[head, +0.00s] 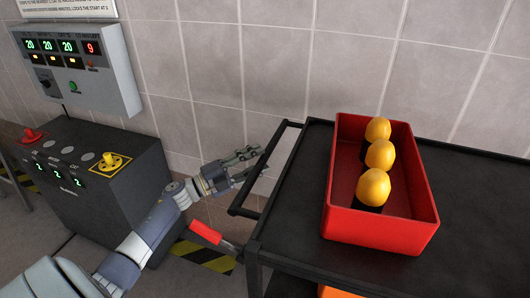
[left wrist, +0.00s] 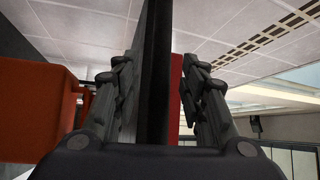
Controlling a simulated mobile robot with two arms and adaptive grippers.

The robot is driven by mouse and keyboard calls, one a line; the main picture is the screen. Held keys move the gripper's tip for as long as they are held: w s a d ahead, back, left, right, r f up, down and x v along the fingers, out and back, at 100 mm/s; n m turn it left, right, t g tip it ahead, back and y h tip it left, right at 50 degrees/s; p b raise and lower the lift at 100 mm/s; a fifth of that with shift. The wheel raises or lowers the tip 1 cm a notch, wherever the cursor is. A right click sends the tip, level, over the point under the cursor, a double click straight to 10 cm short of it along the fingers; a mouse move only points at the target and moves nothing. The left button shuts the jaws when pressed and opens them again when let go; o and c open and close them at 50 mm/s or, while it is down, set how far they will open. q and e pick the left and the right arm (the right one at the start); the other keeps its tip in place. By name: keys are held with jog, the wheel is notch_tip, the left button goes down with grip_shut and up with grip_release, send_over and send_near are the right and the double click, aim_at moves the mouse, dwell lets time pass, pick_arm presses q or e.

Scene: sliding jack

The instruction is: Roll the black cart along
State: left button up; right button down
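The black cart (head: 470,190) stands at the right in the head view, its black push handle (head: 268,165) sticking out at its left end. My left gripper (head: 258,162) is at this handle, coming from the left, its fingers spread. In the left wrist view a dark upright bar (left wrist: 155,80), seemingly the handle, stands between the two fingers of the left gripper (left wrist: 158,85), with gaps on both sides. I cannot tell whether the fingers touch the handle in the head view. My right gripper is not in view.
A red bin (head: 380,232) with yellow-domed items (head: 375,186) sits on the cart. A dark control console (head: 80,165) stands at the left under a grey wall panel (head: 85,62). A red-gripped lever (head: 205,232) is below my gripper. The tiled wall runs behind the cart.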

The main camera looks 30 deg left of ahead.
aim_at(264, 156)
pick_arm(q)
jog(key=shift+x, duration=1.6)
grip_shut()
jog(key=shift+a, duration=0.15)
